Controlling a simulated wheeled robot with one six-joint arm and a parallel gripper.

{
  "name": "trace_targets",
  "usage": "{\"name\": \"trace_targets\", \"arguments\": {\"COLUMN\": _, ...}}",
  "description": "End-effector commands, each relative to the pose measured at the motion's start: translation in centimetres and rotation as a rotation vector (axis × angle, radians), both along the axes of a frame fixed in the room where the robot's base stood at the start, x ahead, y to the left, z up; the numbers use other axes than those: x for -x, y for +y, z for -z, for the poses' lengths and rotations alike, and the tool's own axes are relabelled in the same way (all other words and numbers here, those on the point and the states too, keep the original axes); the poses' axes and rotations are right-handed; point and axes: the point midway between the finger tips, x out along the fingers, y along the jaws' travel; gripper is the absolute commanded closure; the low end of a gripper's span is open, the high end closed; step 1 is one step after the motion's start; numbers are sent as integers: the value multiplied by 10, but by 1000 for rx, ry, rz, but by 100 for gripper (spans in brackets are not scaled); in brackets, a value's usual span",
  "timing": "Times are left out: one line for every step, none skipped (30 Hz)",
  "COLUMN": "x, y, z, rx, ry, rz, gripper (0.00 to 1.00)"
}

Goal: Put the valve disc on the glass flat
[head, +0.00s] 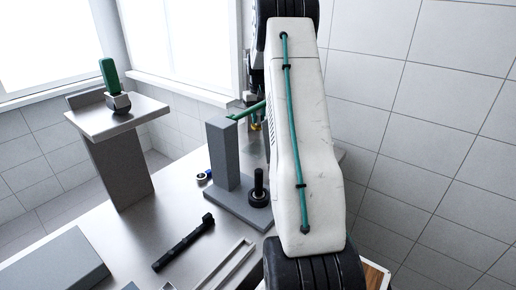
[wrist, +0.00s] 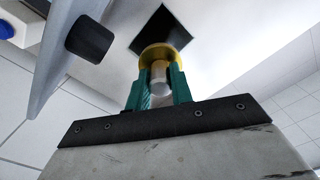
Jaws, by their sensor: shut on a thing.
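In the wrist view my gripper (wrist: 158,80) has two teal fingers shut on a yellow, rounded disc-like piece (wrist: 157,49) with a pale round stem between the fingers. I take it to be the valve disc. It appears held clear of any surface. A dark square (wrist: 162,20) lies beyond it on a pale surface; I cannot tell whether this is the glass flat. In the head view the white arm hides most of the gripper, and a small yellow patch (head: 254,126) shows just left of it.
A grey post on a base (head: 222,150) with a black knob (head: 259,190) stands close left of my arm. A green-handled tool (head: 109,78) stands on a pedestal (head: 119,120).

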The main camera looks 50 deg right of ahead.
Motion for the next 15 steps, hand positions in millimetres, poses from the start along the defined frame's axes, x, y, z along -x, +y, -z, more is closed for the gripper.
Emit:
{"name": "trace_targets", "arguments": {"x": -3, "y": -3, "z": 2, "rx": 1, "ry": -1, "rz": 11, "gripper": 100}}
{"name": "trace_targets", "arguments": {"x": -4, "y": -4, "z": 4, "rx": 0, "ry": 0, "rz": 17, "gripper": 100}}
{"name": "trace_targets", "arguments": {"x": -4, "y": -4, "z": 10, "rx": -1, "ry": 1, "rz": 23, "gripper": 100}}
{"name": "trace_targets", "arguments": {"x": -4, "y": -4, "z": 16, "rx": -2, "ry": 2, "rz": 27, "gripper": 100}}
{"name": "trace_targets", "arguments": {"x": -4, "y": -4, "z": 22, "rx": -2, "ry": 2, "rz": 28, "gripper": 100}}
{"name": "trace_targets", "arguments": {"x": -4, "y": -4, "z": 29, "rx": -1, "ry": 2, "rz": 28, "gripper": 100}}
{"name": "trace_targets", "arguments": {"x": -4, "y": -4, "z": 35, "rx": -2, "ry": 2, "rz": 28, "gripper": 100}}
{"name": "trace_targets", "arguments": {"x": -4, "y": -4, "z": 40, "rx": -1, "ry": 2, "rz": 28, "gripper": 100}}
{"name": "trace_targets", "arguments": {"x": -4, "y": -4, "z": 47, "rx": -1, "ry": 2, "rz": 27, "gripper": 100}}
{"name": "trace_targets", "arguments": {"x": -4, "y": -3, "z": 51, "rx": -2, "ry": 2, "rz": 27, "gripper": 100}}
{"name": "trace_targets", "arguments": {"x": -4, "y": -3, "z": 54, "rx": -1, "ry": 2, "rz": 27, "gripper": 100}}
{"name": "trace_targets", "arguments": {"x": -4, "y": -4, "z": 58, "rx": 0, "ry": 0, "rz": 27, "gripper": 100}}
{"name": "trace_targets", "arguments": {"x": -4, "y": -4, "z": 59, "rx": 1, "ry": -1, "rz": 27, "gripper": 100}}
{"name": "trace_targets", "arguments": {"x": -4, "y": -4, "z": 61, "rx": 1, "ry": -1, "rz": 27, "gripper": 100}}
{"name": "trace_targets", "arguments": {"x": -4, "y": -4, "z": 64, "rx": 0, "ry": 0, "rz": 26, "gripper": 100}}
